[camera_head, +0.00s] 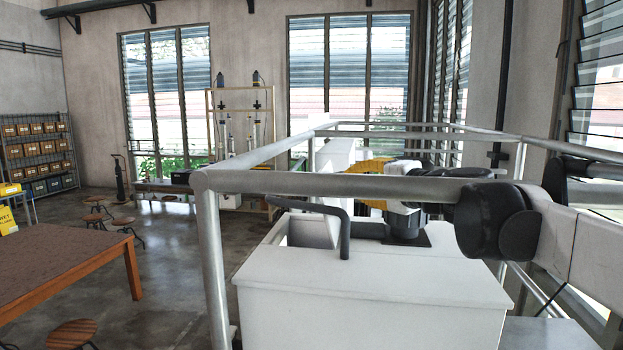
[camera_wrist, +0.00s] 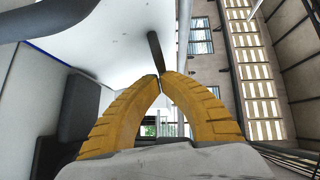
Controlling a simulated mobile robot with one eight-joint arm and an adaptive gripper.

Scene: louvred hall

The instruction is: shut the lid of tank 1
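In the head view a large white tank (camera_head: 370,285) stands in front of me, with a black bent bar (camera_head: 345,225) over its top. I cannot read a number on it. Beyond it is a white upright panel (camera_head: 335,155), perhaps a raised lid. My yellow gripper (camera_head: 370,172) is partly hidden behind the metal rail, near that panel. In the wrist view the two yellow fingertips of my gripper (camera_wrist: 161,77) come together. A dark bar (camera_wrist: 155,50) on a white surface (camera_wrist: 110,40) shows just past the tips; I cannot tell whether they touch it.
A grey metal rail (camera_head: 300,183) runs around the tank top, close to my arm. A brown table (camera_head: 60,262) and several stools (camera_head: 75,333) stand at left. A shelf of boxes (camera_head: 40,155) and a tall rack (camera_head: 240,130) stand farther back. Open floor lies between.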

